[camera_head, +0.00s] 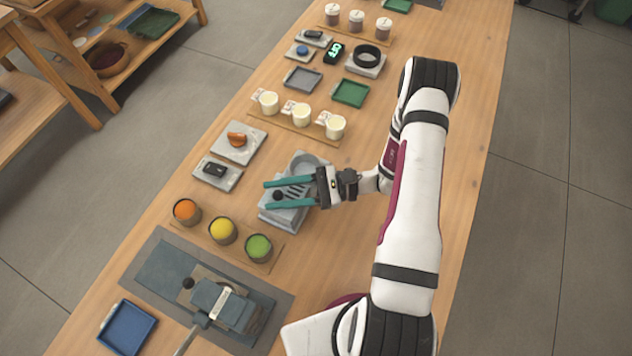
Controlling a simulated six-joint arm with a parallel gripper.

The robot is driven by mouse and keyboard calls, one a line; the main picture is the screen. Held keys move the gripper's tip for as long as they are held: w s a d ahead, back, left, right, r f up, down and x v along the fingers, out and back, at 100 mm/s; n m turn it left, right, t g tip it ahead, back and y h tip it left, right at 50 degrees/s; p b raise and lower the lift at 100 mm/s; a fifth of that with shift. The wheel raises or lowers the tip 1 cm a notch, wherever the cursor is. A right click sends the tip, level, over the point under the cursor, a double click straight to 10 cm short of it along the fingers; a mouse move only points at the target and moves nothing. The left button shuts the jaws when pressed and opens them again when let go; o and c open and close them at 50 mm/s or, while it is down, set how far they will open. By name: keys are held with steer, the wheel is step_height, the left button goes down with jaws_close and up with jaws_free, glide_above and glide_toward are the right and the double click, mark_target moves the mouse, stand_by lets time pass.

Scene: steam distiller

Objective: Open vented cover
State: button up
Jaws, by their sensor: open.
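The steam distiller (268,217) is a grey unit near the middle of the bench. It has a round grey part (310,160) at its back and a dark slotted vented cover (293,191) on top. A black knob (278,196) shows at the cover's left side. My gripper (266,194) reaches in from the right, over the cover, with its two teal fingers apart on either side of the knob. Nothing is held between them. The fingers hide parts of the cover. I cannot tell whether they touch it. The cover looks closed.
Cups with orange, yellow and green contents (222,230) stand at front left. A lever press (225,305) and a blue tray (127,327) lie nearer. A black switch plate (217,172), an orange knob plate (238,142) and white cups (301,114) stand behind.

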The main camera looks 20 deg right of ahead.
steer(key=s+d, duration=0.1)
steer(key=d, duration=0.4)
steer(key=s+d, duration=0.1)
steer(key=d, duration=0.4)
steer(key=s+d, duration=0.1)
steer(key=d, duration=0.4)
steer(key=shift+d, duration=0.25)
steer(key=s+a+r+n+g+h, duration=0.1)
steer(key=a+r+n+g+h, duration=0.3)
steer(key=a+r+g, duration=0.3)
steer(key=s+a+r+n+t+h, duration=0.1)
steer(key=s+a+r+n+h, duration=0.2)
steer(key=s+h, duration=0.3)
steer(key=s+a+r+n+t+h, duration=0.2)
steer(key=s+r+n+h, duration=0.3)
steer(key=s, duration=0.3)
steer(key=shift+a+r+h, duration=0.4)
steer(key=shift+a+r, duration=0.1)
steer(key=shift+a, duration=0.2)
